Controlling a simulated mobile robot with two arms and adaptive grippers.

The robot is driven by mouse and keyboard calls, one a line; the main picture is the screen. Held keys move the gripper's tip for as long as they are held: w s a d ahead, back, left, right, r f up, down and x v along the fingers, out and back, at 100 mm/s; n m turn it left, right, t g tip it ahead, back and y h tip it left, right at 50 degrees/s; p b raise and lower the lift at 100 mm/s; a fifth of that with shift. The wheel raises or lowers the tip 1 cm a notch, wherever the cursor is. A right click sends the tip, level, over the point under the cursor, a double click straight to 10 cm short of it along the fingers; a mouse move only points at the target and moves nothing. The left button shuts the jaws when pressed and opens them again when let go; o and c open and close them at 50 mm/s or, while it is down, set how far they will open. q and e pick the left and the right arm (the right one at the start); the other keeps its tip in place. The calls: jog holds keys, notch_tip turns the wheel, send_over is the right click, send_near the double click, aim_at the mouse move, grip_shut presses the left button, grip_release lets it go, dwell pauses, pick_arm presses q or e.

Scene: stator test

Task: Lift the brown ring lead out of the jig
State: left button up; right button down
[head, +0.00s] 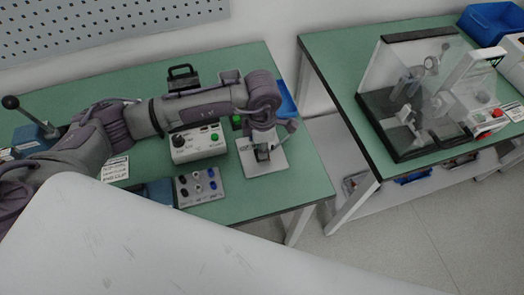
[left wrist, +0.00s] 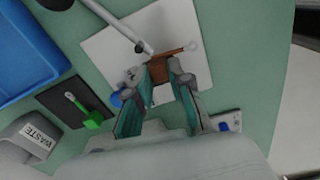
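My left gripper (left wrist: 160,70) is low over the white jig plate (left wrist: 112,46), its two teal-padded fingers apart. A brown block-like piece (left wrist: 159,69) lies at the gap between the fingertips; I cannot tell if they touch it. A thin brown lead (left wrist: 177,51) runs from there to the right and ends in a pale tip (left wrist: 194,46). In the head view the left gripper (head: 262,150) hangs over the jig's white base (head: 268,168) and hides most of the jig. My right gripper is not in view.
A grey control box with a green button (head: 198,146) and a grey terminal panel (head: 202,187) stand left of the jig. A blue bin (left wrist: 28,50), a grey waste container (left wrist: 36,140) and a green part on a black pad (left wrist: 92,118) are near. A clear-shielded tester (head: 415,90) stands on another table.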

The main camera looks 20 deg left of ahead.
pick_arm(q)
jog(key=shift+r, duration=0.1)
grip_shut()
jog(key=shift+r+p, duration=0.7)
jog(key=shift+r, duration=0.45)
